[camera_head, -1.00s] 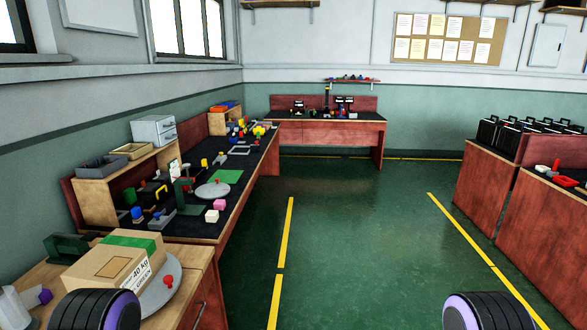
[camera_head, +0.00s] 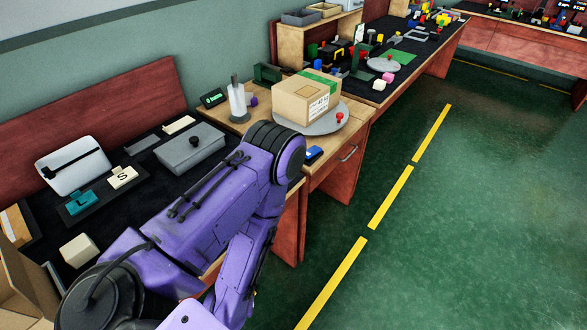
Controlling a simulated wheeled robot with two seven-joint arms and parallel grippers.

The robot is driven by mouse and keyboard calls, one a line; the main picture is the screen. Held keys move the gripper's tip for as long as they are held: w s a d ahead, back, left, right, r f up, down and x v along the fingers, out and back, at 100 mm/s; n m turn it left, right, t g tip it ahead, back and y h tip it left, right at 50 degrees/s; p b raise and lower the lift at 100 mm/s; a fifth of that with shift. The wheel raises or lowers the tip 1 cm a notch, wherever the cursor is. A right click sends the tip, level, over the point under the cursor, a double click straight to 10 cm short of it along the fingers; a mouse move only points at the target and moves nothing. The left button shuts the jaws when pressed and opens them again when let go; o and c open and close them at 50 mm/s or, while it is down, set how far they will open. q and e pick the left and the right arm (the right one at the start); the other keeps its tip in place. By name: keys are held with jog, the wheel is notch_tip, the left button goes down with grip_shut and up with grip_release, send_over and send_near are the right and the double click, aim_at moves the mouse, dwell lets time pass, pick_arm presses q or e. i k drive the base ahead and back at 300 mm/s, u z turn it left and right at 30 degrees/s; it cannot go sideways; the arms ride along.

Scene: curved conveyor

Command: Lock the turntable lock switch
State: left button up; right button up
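A round grey turntable (camera_head: 318,126) sits on the wooden table at the centre. A cardboard box (camera_head: 297,103) with green tape rests on it. A small red knob (camera_head: 340,117), which looks like the lock switch, stands upright at the turntable's right front edge. I cannot tell its locked or unlocked position. My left arm reaches up from the lower left, its purple links in front of the table's near part. Its gripper is not visible. My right gripper is out of view.
A blue device (camera_head: 314,153) lies at the table's front edge. A white bottle (camera_head: 237,101) and a green-screened display (camera_head: 212,98) stand left of the box. The left bench holds a grey case (camera_head: 190,148) and a white case (camera_head: 73,166). Open floor lies to the right.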

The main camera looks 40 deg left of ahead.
aim_at(313, 150)
jog(key=k, duration=0.35)
jog(key=z, duration=0.85)
jog(key=i, duration=0.9)
jog(key=u, duration=2.15)
jog(key=i, duration=0.55)
jog(key=u, duration=0.1)
jog(key=k, duration=1.05)
jog(key=z, duration=0.4)
jog(key=i, duration=0.85)
jog(key=u, duration=0.15)
